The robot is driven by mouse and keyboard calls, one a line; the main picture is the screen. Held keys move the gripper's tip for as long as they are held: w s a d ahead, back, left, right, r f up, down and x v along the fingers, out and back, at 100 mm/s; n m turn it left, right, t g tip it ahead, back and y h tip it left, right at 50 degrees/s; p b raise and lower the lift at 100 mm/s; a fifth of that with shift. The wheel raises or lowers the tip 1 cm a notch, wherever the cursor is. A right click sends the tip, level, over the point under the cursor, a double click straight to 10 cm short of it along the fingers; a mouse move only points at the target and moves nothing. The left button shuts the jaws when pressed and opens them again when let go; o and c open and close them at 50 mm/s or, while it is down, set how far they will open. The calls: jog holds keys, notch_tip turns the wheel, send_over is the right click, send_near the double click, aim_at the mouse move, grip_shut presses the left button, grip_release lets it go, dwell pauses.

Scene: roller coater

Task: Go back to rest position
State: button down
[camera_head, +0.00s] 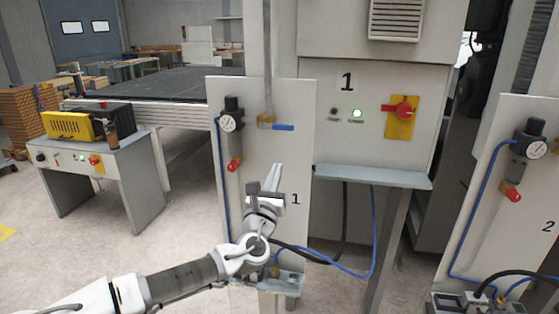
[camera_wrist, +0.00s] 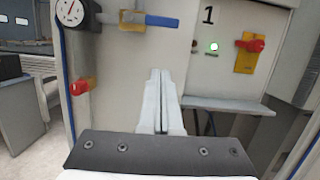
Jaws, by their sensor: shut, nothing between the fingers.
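My gripper (camera_head: 275,178) is raised in front of the white panel marked 1 (camera_head: 287,95), with its fingers pointing up in the camera_head view. In the camera_wrist view the fingers of my gripper (camera_wrist: 160,75) lie side by side, shut and empty. The blue-handled valve (camera_head: 276,126) sits on the panel above the fingertips; its handle lies level. It also shows at the top of the camera_wrist view (camera_wrist: 160,20). I cannot tell the exact gap between fingertips and panel.
A cabinet marked 1 holds a red switch on a yellow plate (camera_head: 402,113) and a lit green lamp (camera_head: 357,113). A grey ledge (camera_head: 372,177) juts out at right. Panel 2 (camera_head: 500,180) stands far right. A control desk (camera_head: 100,170) stands left, with open floor before it.

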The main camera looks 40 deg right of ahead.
jog(key=s+d+f+m+g+y+p, duration=0.1)
jog(key=s+f+m+g+y, duration=0.1)
jog(key=s+f+m+g, duration=0.35)
jog(key=s+d+f+m+g+y+p, duration=0.1)
jog(key=s+d+f+m+g, duration=0.15)
jog(key=f+m, duration=0.5)
jog(key=s+a+f+m+g+y+p, duration=0.2)
jog(key=a+f+m+y, duration=0.4)
jog(key=a, duration=0.4)
jog(key=s+a+r+m+y+p, duration=0.15)
jog(key=a+r+m+y, duration=0.4)
jog(key=a+r, duration=0.7)
jog(key=s+a+r+m+t+p, duration=0.1)
jog(key=s+a+r, duration=0.2)
jog(key=s+r, duration=0.2)
jog(key=s+a+r+m+t+y+p, duration=0.1)
jog(key=s+a+r+p, duration=0.1)
jog(key=s+r, duration=0.4)
notch_tip(320, 180, up, 4)
jog(key=shift+a+f, duration=0.1)
jog(key=shift+a, duration=0.8)
